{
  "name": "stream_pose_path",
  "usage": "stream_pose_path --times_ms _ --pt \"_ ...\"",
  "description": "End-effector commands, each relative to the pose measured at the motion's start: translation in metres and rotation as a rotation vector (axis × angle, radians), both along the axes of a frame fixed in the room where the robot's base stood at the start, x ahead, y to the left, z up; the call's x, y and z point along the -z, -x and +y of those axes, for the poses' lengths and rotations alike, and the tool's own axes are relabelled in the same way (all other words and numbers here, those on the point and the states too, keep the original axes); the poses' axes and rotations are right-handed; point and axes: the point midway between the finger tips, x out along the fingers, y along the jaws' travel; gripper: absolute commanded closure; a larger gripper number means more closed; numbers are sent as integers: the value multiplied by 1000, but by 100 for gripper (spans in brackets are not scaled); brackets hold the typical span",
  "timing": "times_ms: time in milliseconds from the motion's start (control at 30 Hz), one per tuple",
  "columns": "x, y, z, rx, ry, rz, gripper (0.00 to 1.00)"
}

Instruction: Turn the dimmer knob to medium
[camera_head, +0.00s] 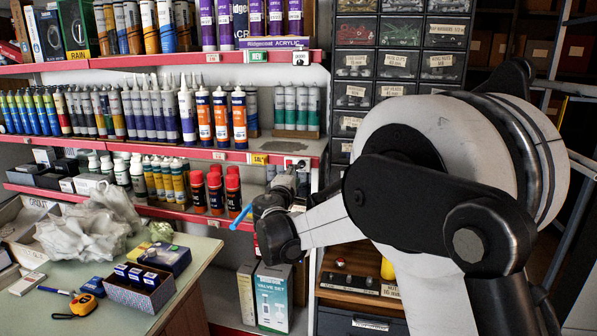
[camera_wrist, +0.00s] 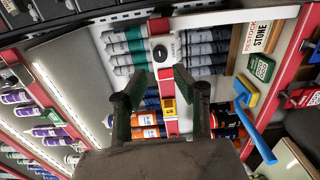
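The dimmer knob (camera_wrist: 160,53) is a small round dark knob on a white plate, fixed to the red shelf edge. My gripper (camera_wrist: 157,80) is open and empty. Its two dark fingers point at the shelf edge, with the knob seen just beyond and between the fingertips. I see no contact, and the knob's pointer setting is too small to read.
Teal cartridges (camera_head: 297,108) stand above the knob; orange-labelled tubes (camera_head: 221,115) stand left of it. A yellow label (camera_head: 259,159) is on the same edge. Another white plate (camera_head: 300,57) is on the upper shelf edge.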

Motion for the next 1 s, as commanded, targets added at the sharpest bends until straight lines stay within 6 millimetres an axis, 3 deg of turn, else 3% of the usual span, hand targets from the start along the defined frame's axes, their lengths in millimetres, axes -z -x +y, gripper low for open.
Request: stream_pose_path --times_ms 100,300,733,867,1000 --pt "0 20 3 -1 0 0 72" --pt "0 38 6 -1 0 0 72" --pt "-1 42 4 3 -4 2 72" --pt "-7 48 -16 27 -43 25 72" --pt "-18 66 -64 86 -144 79 72"
